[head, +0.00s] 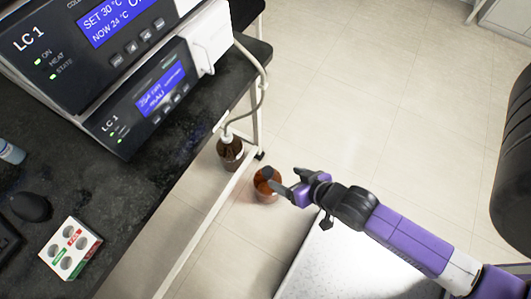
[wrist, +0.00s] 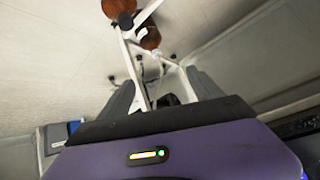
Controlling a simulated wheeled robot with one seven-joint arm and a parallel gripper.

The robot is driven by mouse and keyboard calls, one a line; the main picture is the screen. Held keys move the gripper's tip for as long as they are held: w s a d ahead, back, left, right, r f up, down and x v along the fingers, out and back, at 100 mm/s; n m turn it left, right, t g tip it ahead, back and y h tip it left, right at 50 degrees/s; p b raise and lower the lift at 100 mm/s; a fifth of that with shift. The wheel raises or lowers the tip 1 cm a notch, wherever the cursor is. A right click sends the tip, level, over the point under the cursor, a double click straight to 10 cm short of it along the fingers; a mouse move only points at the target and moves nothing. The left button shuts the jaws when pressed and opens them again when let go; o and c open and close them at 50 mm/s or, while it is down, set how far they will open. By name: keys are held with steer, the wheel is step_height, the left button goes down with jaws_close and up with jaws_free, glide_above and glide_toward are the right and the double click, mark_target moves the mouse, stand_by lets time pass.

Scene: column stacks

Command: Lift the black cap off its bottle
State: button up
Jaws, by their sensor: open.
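A brown bottle (head: 267,192) with a black cap (head: 266,172) stands upright on the floor beside the bench in the head view. In the wrist view this bottle (wrist: 117,7) is cut by the top edge, with its black cap (wrist: 125,20) showing. My gripper (head: 287,181) is just right of the capped bottle in the head view, and one finger overlaps the bottle's outline. In the wrist view the fingers (wrist: 163,82) are apart with nothing held between them. The cap lies beyond the fingertips, up and to the left, clear of them.
A second brown bottle (head: 230,153) with a white tube stands close by, left of and behind the capped one. A white bench frame bar (head: 205,222) runs near both. The black bench top (head: 150,185) carries LC 1 instruments (head: 150,95).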

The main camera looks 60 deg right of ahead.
steer(key=w+d+f+m+g+b, duration=0.3)
steer(key=d+f, duration=0.1)
steer(key=f, duration=0.5)
steer(key=w+d+f+m+g+b, duration=0.2)
steer(key=w+d+f+m+b, duration=0.15)
steer(key=f, duration=0.45)
steer(key=m+g+y+b, duration=0.1)
steer(key=m+g+b, duration=0.2)
steer(key=m+b, duration=0.15)
glide_above(268, 171)
steer(key=s, duration=0.2)
steer(key=shift+m, duration=0.4)
steer(key=f, duration=0.5)
steer(key=shift+w+a, duration=0.2)
steer(key=shift+w, duration=0.05)
steer(key=shift+w+a+f+m+g+y, duration=0.1)
steer(key=shift+w+m+g+y, duration=0.3)
steer(key=shift+m+g+y, duration=0.1)
step_height(268, 171, down, 2)
steer(key=shift+f+b, duration=0.1)
steer(key=shift+b, duration=0.7)
steer(key=shift+w+d+f+b, duration=0.1)
steer(key=shift+f+b, duration=0.45)
steer(key=shift+f, duration=0.35)
steer(key=shift+w+d+f+b, duration=0.15)
steer(key=shift+f+b, duration=0.35)
steer(key=shift+f, duration=0.4)
steer(key=shift+w+d+f+b, duration=0.1)
steer(key=shift+f+b, duration=0.45)
steer(key=shift+f, duration=0.35)
